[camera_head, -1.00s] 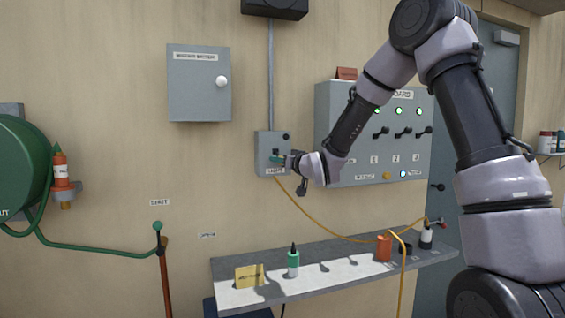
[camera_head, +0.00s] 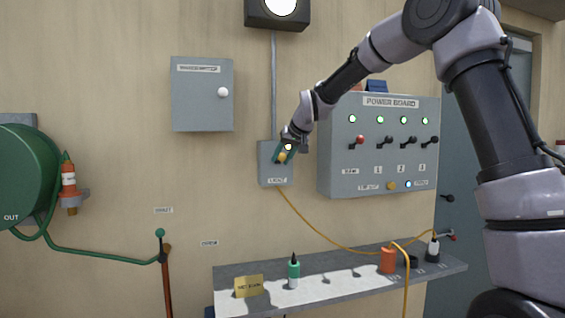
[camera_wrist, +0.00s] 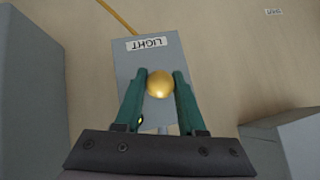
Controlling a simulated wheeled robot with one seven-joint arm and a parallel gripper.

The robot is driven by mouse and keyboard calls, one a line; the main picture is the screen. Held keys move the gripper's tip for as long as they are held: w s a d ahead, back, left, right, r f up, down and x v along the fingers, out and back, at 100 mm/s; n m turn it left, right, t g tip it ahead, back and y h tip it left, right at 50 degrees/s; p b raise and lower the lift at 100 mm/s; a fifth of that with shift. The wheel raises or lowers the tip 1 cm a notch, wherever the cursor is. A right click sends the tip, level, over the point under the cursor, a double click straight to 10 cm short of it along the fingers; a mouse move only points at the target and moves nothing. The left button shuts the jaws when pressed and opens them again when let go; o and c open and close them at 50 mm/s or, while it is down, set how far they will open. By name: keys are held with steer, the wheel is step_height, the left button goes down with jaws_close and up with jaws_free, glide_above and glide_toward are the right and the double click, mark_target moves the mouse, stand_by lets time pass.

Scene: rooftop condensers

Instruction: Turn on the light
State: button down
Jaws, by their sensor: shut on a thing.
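The grey light box (camera_head: 267,178), labelled LIGHT, is on the wall left of the power board. Its yellow knob (camera_head: 282,157) also shows in the wrist view (camera_wrist: 160,84). My gripper (camera_head: 283,156) reaches it from the upper right, its green fingers shut on either side of the knob. In the wrist view my gripper (camera_wrist: 160,88) has one finger at each side of the knob. A small indicator (camera_head: 288,146) on the box glows. The lamp (camera_head: 283,6) at the top edge, above the box, shows a bright white face; its top is cut off.
The power board (camera_head: 330,150) with levers and green lights is close on the right. A grey cabinet (camera_head: 200,100) hangs at upper left. A shelf (camera_head: 440,268) below holds bottles. A yellow cable (camera_head: 325,236) runs from the box. A green hose reel (camera_head: 25,185) is far left.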

steer(key=shift+w+r+g, duration=0.15)
steer(key=shift+r+g, duration=0.25)
steer(key=shift+g, duration=0.1)
steer(key=c, duration=0.5)
jaws_free()
steer(key=v, duration=1)
steer(key=shift+r, duration=0.45)
